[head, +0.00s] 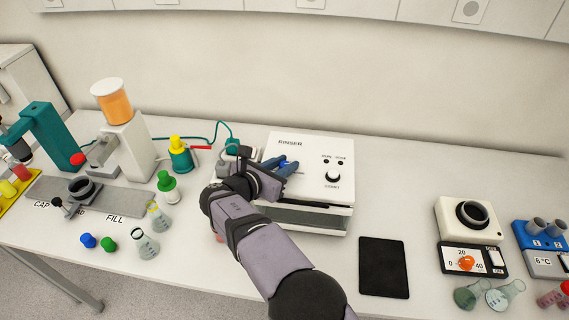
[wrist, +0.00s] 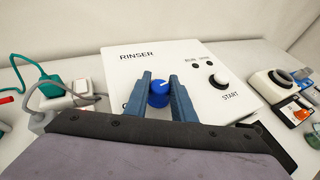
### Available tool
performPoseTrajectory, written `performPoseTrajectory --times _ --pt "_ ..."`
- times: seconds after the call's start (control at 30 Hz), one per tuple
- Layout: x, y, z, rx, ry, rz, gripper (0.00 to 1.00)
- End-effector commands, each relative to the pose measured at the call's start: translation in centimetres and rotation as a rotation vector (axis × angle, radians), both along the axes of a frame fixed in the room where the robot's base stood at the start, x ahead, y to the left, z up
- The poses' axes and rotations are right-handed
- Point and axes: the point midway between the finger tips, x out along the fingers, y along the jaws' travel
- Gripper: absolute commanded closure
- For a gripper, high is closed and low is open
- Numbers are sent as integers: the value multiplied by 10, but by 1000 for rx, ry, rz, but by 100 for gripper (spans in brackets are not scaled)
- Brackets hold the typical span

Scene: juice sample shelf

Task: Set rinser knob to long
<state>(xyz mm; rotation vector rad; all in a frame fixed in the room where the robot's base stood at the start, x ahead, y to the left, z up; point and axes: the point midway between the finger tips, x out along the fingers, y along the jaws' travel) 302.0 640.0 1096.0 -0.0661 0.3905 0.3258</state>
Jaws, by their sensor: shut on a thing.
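The rinser (head: 310,149) is a white box at the middle back of the table in the head view; its top panel (wrist: 190,55) fills the middle of the wrist view. Its blue knob (wrist: 159,95) stands on the panel below the RINSER lettering, with a short white mark near its top edge. My gripper (head: 283,167) has its two blue-grey fingers on either side of the knob and is shut on it; the fingers also show in the wrist view (wrist: 161,88). The lettering around the knob is mostly hidden by the fingers, so I cannot read its setting.
A plug with grey cable (wrist: 82,92) is on the left. A black mat (head: 384,267) lies front right; several flasks and caps stand left.

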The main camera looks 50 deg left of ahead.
Motion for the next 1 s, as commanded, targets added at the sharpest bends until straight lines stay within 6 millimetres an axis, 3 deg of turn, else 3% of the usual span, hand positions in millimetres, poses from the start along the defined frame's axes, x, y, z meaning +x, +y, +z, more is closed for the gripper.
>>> performPoseTrajectory --times 0.93,0.97,1.0 --pt "1 0 2 3 -3 -96 100" --pt "1 0 2 3 -3 -96 72" --pt "1 0 2 3 -3 -96 63"
